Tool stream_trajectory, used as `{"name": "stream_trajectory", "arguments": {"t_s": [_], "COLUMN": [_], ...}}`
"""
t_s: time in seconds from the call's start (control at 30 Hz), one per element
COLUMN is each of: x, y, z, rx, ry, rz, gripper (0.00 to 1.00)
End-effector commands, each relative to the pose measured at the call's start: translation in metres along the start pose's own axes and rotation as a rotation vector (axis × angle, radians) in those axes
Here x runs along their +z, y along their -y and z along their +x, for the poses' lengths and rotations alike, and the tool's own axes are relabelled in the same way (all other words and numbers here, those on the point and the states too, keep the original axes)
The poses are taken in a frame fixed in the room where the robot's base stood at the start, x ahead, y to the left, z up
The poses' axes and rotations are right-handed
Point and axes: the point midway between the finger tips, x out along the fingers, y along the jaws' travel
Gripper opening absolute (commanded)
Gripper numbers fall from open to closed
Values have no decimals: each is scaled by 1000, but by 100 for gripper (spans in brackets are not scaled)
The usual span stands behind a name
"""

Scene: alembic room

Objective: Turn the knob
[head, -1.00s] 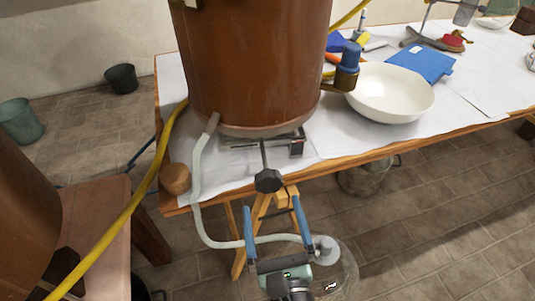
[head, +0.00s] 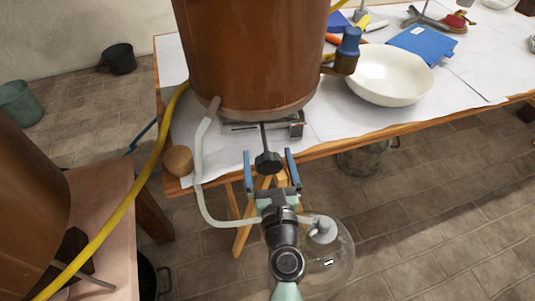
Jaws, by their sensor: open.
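The black knob (head: 268,163) sits at the end of a thin dark rod that sticks out from under the large brown vessel (head: 250,60). My gripper (head: 268,158) is open, with one blue finger to the left of the knob and the other to the right. The knob shows between the fingertips, with a gap visible on each side. Whether the fingers are level with the knob in height is hard to tell from this view.
A white-covered table (head: 225,160) carries the vessel, a white bowl (head: 388,77) and a cork-coloured ball (head: 178,160). A pale hose (head: 199,165) loops down to a glass flask (head: 330,260) beside my arm. A yellow hose (head: 128,215) runs at the left.

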Motion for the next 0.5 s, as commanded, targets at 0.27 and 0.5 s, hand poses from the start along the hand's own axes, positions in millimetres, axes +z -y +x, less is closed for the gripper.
{"name": "stream_trajectory", "arguments": {"t_s": [0.27,0.5], "x": [0,0], "y": [0,0], "z": [11,11], "rx": [0,0], "ry": [-1,0], "rz": [-1,-1], "gripper": [100,91]}}
